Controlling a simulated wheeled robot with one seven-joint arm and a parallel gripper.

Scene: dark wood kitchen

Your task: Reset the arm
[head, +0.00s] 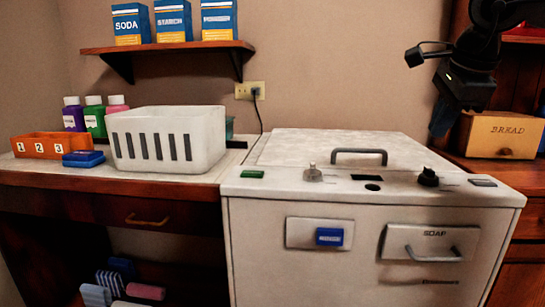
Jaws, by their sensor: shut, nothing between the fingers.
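My gripper (441,117) hangs at the upper right of the head view, dark and pointing down. It is shut and empty. It is in front of the back wall, to the left of the wooden bread box (500,135) in the picture. My arm reaches in from the top right edge, and most of it is out of view.
A white washing machine (372,215) with a lid handle and a soap drawer stands below. A white basket (168,140), an orange numbered tray (48,146) and several bottles stand on the left counter. Boxes sit on a wall shelf (170,47).

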